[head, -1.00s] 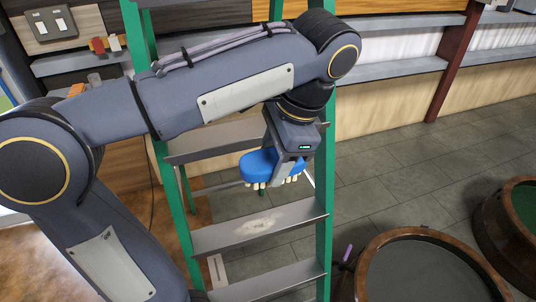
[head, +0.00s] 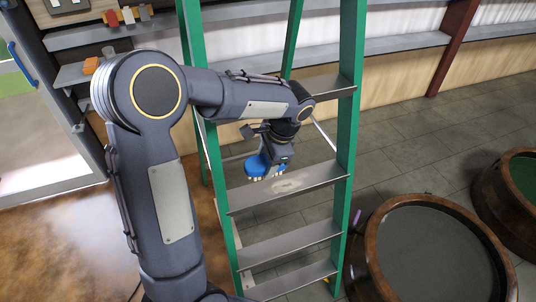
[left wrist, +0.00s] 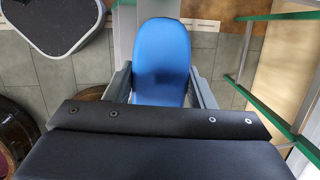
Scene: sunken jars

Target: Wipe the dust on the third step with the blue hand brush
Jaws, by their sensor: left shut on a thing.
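My left gripper (head: 272,155) is shut on the blue hand brush (head: 262,168), whose pale bristles point down. In the left wrist view the blue brush body (left wrist: 162,62) sits between the two fingers. The brush is at the left part of the dusty step (head: 243,199), to the left of the pale dust patch (head: 290,183). I cannot tell whether the bristles touch the step. The dusty step is the third from the bottom among the visible steps of the green ladder (head: 348,110). My right gripper is not in view.
Two lower steps (head: 290,243) lie below the dusty one. A wooden barrel (head: 375,255) stands right of the ladder, with another (head: 490,205) farther right. Shelves (head: 400,43) run behind the ladder. Tiled floor (head: 430,150) between is clear.

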